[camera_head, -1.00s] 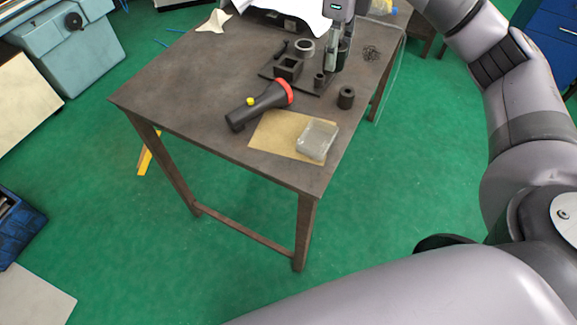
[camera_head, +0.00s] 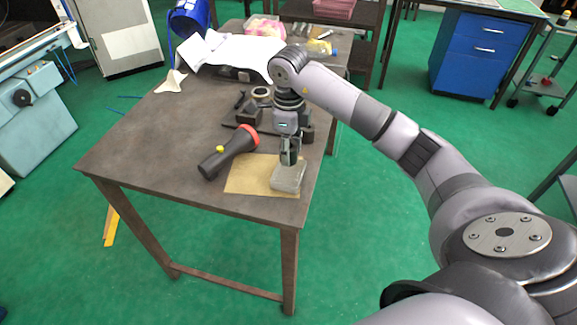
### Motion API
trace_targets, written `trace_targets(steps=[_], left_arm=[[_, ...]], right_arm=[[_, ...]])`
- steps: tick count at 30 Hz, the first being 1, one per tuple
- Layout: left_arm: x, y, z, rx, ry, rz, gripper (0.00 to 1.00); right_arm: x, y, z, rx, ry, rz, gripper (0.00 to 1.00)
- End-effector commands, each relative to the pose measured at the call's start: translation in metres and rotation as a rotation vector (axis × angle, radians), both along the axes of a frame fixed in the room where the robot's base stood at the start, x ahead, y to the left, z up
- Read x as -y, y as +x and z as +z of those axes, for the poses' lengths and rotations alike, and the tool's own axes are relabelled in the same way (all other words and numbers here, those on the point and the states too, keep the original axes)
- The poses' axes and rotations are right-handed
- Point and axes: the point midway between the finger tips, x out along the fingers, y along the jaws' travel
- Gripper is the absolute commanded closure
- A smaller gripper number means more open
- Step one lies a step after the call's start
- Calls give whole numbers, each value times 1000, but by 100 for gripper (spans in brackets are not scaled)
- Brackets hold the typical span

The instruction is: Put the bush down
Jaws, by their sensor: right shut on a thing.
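My right gripper (camera_head: 290,160) points down just above the clear shallow box (camera_head: 287,181) at the right of a tan sheet (camera_head: 247,180). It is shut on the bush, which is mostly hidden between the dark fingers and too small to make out. I cannot tell whether the bush touches the box. The dark fixture (camera_head: 248,114) with its square block stands behind the gripper, partly hidden by it. A dark cylinder (camera_head: 307,133) stands right of the gripper. My left gripper is not in view.
A black and red flashlight (camera_head: 228,154) lies left of the sheet on the brown table (camera_head: 140,145). A pale ring (camera_head: 261,92) lies farther back. White paper (camera_head: 232,52) covers the far end. The table's left part is clear.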

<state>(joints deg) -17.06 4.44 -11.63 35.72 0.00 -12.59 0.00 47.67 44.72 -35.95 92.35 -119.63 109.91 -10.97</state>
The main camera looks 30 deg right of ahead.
Motion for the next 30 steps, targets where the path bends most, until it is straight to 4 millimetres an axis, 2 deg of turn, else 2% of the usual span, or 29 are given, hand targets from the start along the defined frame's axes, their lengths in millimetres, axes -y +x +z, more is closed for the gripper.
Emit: trace_targets(steps=[3,10,17,28,29,30], left_arm=[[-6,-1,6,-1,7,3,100],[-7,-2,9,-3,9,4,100],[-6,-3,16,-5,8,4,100],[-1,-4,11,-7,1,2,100],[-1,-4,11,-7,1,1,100],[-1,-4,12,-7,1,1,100]], right_arm=[[0,0,-15,0,1,0,100],[0,0,-32,2,1,0,100],[0,0,-63,0,1,0,100],[0,1,-70,4,0,1,100],[0,0,-71,2,0,1,64],[0,0,-70,2,0,1,62]])
